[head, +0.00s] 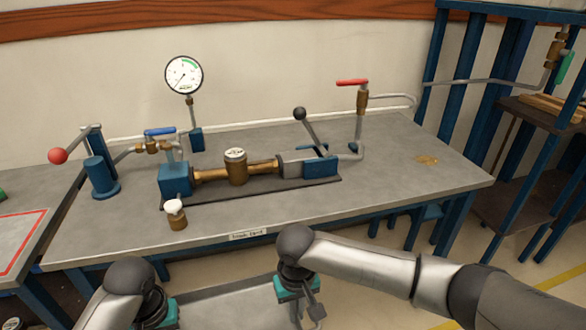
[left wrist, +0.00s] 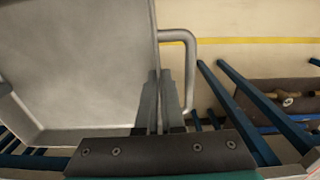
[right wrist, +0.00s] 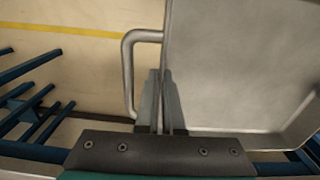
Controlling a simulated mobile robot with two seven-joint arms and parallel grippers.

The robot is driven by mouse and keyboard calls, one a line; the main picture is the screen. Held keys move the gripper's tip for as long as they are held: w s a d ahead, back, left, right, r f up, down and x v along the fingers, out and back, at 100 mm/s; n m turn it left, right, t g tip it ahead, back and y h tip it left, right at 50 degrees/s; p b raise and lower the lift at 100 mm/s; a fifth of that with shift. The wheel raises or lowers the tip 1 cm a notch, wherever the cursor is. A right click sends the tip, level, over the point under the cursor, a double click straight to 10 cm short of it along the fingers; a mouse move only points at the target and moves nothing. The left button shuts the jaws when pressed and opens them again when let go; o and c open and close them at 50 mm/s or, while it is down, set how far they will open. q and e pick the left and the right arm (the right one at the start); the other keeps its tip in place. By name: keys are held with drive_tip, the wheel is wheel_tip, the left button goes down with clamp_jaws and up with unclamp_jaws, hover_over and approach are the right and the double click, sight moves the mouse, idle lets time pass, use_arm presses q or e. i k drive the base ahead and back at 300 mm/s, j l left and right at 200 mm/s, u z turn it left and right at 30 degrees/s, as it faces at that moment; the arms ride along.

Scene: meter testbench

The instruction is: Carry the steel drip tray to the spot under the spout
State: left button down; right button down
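The steel drip tray (head: 228,306) is a shallow grey metal tray at the bottom of the head view, in front of the bench and between my two grippers. The exact grip on each handle is partly hidden by the fingers. The tray's near part is cut off in the head view. I cannot tell which pipe end is the spout.
A blue rack (head: 435,70) with pipework stands at right. A red-marked table (head: 25,225) stands at left.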

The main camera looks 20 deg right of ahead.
sight(426, 159)
drive_tip(key=l, duration=1.75)
drive_tip(key=k+l+z, duration=0.1)
drive_tip(key=l, duration=1.65)
